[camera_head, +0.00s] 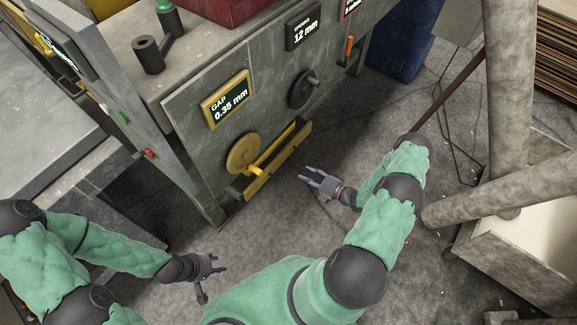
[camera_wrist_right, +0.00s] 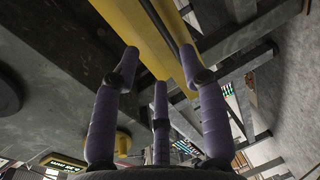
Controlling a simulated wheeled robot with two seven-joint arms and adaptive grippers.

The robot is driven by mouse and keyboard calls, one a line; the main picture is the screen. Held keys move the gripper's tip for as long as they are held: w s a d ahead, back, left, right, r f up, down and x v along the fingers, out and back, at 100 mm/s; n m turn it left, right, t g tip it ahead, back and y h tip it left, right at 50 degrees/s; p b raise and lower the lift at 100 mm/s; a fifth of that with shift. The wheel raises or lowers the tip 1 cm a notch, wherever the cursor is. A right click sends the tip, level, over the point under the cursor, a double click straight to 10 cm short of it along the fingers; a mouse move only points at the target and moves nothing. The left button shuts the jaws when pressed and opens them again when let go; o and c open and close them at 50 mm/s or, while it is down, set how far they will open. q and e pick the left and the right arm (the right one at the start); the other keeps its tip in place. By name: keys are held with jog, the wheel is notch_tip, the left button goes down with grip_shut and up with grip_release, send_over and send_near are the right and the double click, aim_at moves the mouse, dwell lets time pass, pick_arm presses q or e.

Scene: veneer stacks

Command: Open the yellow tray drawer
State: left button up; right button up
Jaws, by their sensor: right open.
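The yellow tray drawer (camera_head: 280,158) is low on the grey machine's front, a long narrow yellow piece set at a slant in the head view. Its yellow front (camera_wrist_right: 146,40) also shows in the right wrist view, beyond the fingertips, with a thin dark bar along it. My right gripper (camera_head: 308,175) is open and empty, a short way right of the drawer, fingers pointing towards it. In the wrist view no finger (camera_wrist_right: 160,75) is visibly closed on the drawer. My left gripper (camera_head: 212,281) is low and left of the drawer, empty, its fingers spread.
A yellow round knob (camera_head: 243,153) sits just left of the drawer, below the gap display (camera_head: 227,99). A dark knob (camera_head: 303,89) is above right. Thick grey posts (camera_head: 508,110) and a pale bin (camera_head: 525,265) stand at right. Floor before the machine is clear.

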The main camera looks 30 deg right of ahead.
aim_at(289, 165)
jog(key=b+x, duration=0.3)
jog(key=x, duration=0.7)
jog(key=shift+w, duration=0.35)
grip_shut()
